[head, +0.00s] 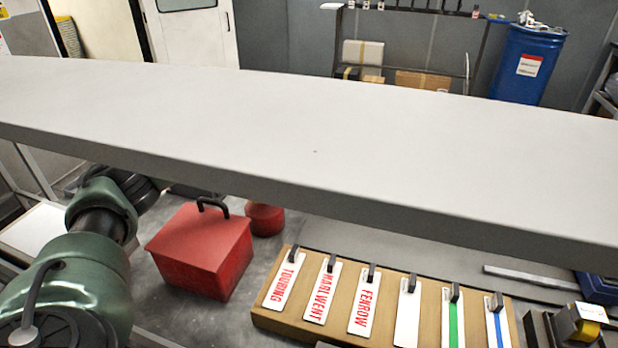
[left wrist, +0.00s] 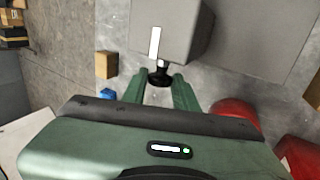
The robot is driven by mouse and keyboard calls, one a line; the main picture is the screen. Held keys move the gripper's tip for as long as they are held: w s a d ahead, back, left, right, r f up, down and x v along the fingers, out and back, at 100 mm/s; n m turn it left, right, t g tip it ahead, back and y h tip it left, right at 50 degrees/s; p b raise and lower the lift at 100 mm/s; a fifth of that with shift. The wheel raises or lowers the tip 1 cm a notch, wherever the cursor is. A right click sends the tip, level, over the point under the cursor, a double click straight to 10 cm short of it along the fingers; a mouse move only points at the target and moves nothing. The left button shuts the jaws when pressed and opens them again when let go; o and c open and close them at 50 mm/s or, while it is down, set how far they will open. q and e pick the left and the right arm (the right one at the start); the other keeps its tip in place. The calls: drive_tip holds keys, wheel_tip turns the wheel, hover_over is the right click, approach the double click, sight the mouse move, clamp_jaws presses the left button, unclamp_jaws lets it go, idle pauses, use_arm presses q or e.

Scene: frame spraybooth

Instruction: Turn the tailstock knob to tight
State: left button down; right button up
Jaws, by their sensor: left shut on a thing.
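In the left wrist view a small black knob (left wrist: 159,66) sticks out from a grey block (left wrist: 187,30), which I take for the tailstock. A white bar mark (left wrist: 155,42) shows on the block above the knob. The green fingers of my left gripper (left wrist: 161,82) stand on both sides of the knob and are shut on it. In the head view my left arm comes in at the lower left, and its gripper and the knob are hidden behind the wide grey beam. I cannot read the knob's turn setting. My right gripper is in neither view.
The long grey beam (head: 310,140) crosses the head view. Below it are a red box (head: 200,250), a red round can (head: 265,218) and a board (head: 385,328) with several hanging tags. A blue drum (head: 530,62) stands at the back right.

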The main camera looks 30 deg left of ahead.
use_arm(q)
drive_tip(key=shift+t, duration=0.3)
drive_tip(key=c, duration=1.1)
unclamp_jaws()
drive_tip(key=shift+b+v, duration=0.6)
drive_tip(key=shift+v, duration=3.3)
